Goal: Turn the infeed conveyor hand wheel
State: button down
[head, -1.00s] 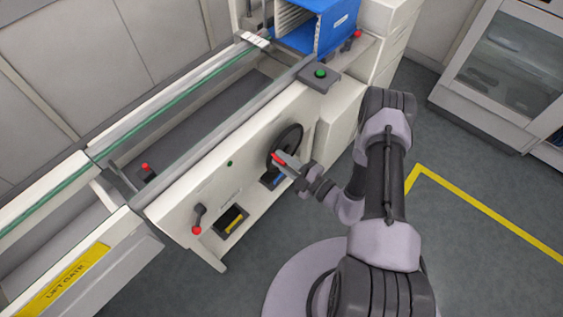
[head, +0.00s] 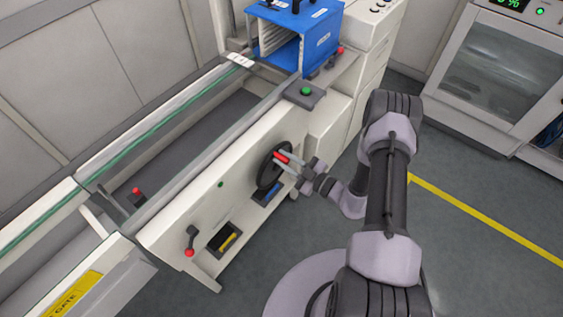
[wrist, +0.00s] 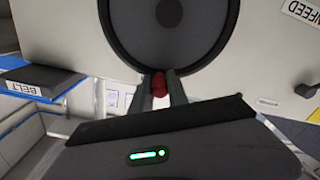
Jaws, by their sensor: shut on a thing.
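The infeed conveyor hand wheel (head: 264,174) is a dark disc on the cream side panel of the conveyor in the head view. In the wrist view the wheel (wrist: 212,40) fills the top middle, with a red handle (wrist: 159,85) at its lower rim. The red handle also shows in the head view (head: 281,156) at the wheel's upper right. My gripper (head: 284,161) reaches it from the right and is shut on the red handle. In the wrist view my gripper's two fingers (wrist: 160,88) stand on either side of the handle.
A red-knobbed lever (head: 190,240) and a dark box with a yellow bar (head: 224,240) are left of the wheel. A green button (head: 306,91) sits above it. A blue crate (head: 318,45) stands at the back. Open floor (head: 470,265) lies right of my arm.

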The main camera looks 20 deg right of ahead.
jog(key=shift+w+d, duration=0.25)
jog(key=shift+d, duration=0.1)
dwell(0.4)
jog(key=c, duration=1.3)
grip_release()
jog(key=shift+d, duration=0.1)
jog(key=p+v, duration=0.2)
jog(key=v, duration=1.5)
jog(key=shift+p, duration=0.4)
jog(key=shift+s, duration=0.1)
